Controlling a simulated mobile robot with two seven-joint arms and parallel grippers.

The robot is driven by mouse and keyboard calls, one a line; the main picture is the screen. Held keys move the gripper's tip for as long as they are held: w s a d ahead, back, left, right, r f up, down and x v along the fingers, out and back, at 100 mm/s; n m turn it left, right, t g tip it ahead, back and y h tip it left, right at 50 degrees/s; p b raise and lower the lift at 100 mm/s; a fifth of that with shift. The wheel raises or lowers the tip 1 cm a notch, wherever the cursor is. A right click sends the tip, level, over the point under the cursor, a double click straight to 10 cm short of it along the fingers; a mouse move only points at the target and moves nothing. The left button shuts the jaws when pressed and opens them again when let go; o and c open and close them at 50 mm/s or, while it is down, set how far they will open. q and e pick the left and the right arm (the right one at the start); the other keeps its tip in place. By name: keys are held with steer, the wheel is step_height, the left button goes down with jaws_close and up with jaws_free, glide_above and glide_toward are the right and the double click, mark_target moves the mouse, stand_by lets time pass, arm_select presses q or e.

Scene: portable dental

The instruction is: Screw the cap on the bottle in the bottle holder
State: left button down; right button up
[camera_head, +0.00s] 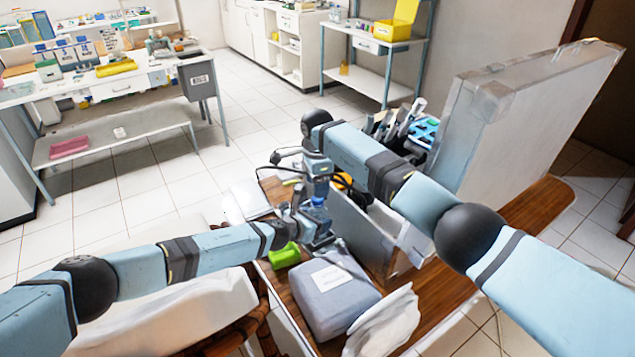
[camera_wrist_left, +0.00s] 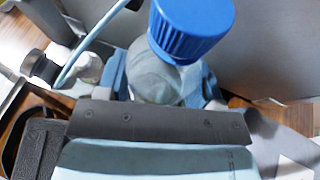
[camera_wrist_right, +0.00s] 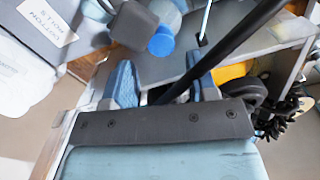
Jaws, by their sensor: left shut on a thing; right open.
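The bottle (camera_wrist_left: 160,78) is clear, with a ribbed blue cap (camera_wrist_left: 190,28) over its top in the left wrist view; I cannot tell how tight the cap is. My left gripper (camera_head: 316,218) is shut on the bottle's body below the cap. In the right wrist view the blue cap (camera_wrist_right: 161,41) shows at the top, beyond the fingers. My right gripper (camera_wrist_right: 165,85) is open, its fingers apart from the cap, with a black bar (camera_wrist_right: 215,50) crossing between them. In the head view it is just above the left gripper. I cannot make out the bottle holder.
A grey package with a white label (camera_head: 337,296) and a green block (camera_head: 284,256) lie on the wooden top near the left gripper. An open metal case (camera_head: 525,120) with tools stands to the right. A black cable hangs close to my right gripper.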

steer(key=r+n, duration=0.1)
steer(key=n, duration=0.2)
steer(key=shift+r+n, duration=0.3)
steer(key=shift+r, duration=0.1)
steer(key=r+n, duration=0.1)
steer(key=n, duration=0.3)
steer(key=shift+w+r, duration=0.1)
steer(key=shift+r, duration=0.3)
steer(key=shift+f, duration=4.05)
